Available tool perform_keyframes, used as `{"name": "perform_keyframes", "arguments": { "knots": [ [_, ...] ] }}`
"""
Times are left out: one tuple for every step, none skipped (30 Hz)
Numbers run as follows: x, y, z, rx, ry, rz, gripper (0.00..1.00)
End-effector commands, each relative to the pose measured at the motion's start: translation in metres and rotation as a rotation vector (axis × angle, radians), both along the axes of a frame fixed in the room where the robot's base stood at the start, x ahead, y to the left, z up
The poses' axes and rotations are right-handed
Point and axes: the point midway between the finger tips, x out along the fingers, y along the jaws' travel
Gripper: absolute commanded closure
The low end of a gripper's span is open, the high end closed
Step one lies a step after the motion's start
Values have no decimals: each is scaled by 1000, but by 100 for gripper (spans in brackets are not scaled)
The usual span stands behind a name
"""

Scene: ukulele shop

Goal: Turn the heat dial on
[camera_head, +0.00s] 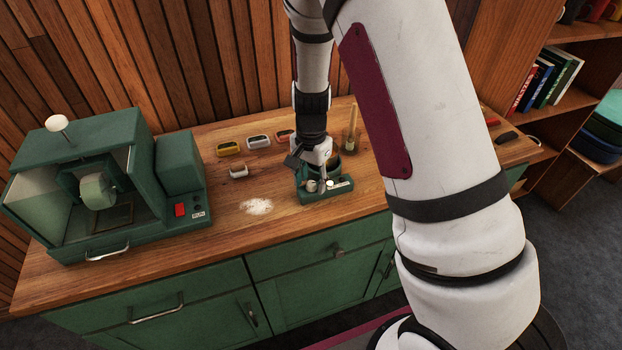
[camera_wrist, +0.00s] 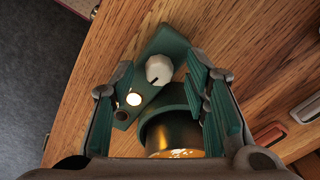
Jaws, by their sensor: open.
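The heat dial is a white round knob (camera_wrist: 159,69) with a short dark mark at its lower left in the wrist view. It sits on a green heater base (camera_wrist: 165,42), beside a glowing round lamp (camera_wrist: 133,99). A dark round pot (camera_wrist: 157,130) with shiny amber contents stands next to them. My gripper (camera_wrist: 160,76) is open, with its green-padded fingers on either side of the dial in that view. Contact with the dial cannot be told. In the head view, my gripper (camera_head: 312,162) is over the heater (camera_head: 320,195), and the dial (camera_head: 311,186) shows small at its front left.
A green machine (camera_head: 100,190) stands at the left of the wooden counter (camera_head: 225,215). White powder (camera_head: 257,206) lies left of the heater. A jar with brushes (camera_head: 350,138) stands close behind the heater.

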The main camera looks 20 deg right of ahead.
Motion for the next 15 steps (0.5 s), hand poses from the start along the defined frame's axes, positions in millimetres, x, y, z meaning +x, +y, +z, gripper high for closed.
{"name": "perform_keyframes", "arguments": {
  "knots": [
    [0,0,1,0,0,0,58],
    [0,0,2,0,0,0,58],
    [0,0,4,0,0,0,58],
    [0,0,6,1,-1,1,58],
    [0,0,9,1,-1,1,58],
    [1,1,14,1,-3,1,58],
    [1,1,19,0,-4,0,58],
    [1,0,24,1,-3,0,58],
    [1,0,32,0,-5,0,58],
    [1,0,39,1,-4,2,58],
    [1,1,45,1,-5,2,58],
    [1,1,54,1,-5,1,58],
    [1,1,60,0,-6,1,58],
    [1,0,66,1,-4,1,58],
    [1,1,74,0,-6,2,58]
  ]
}}
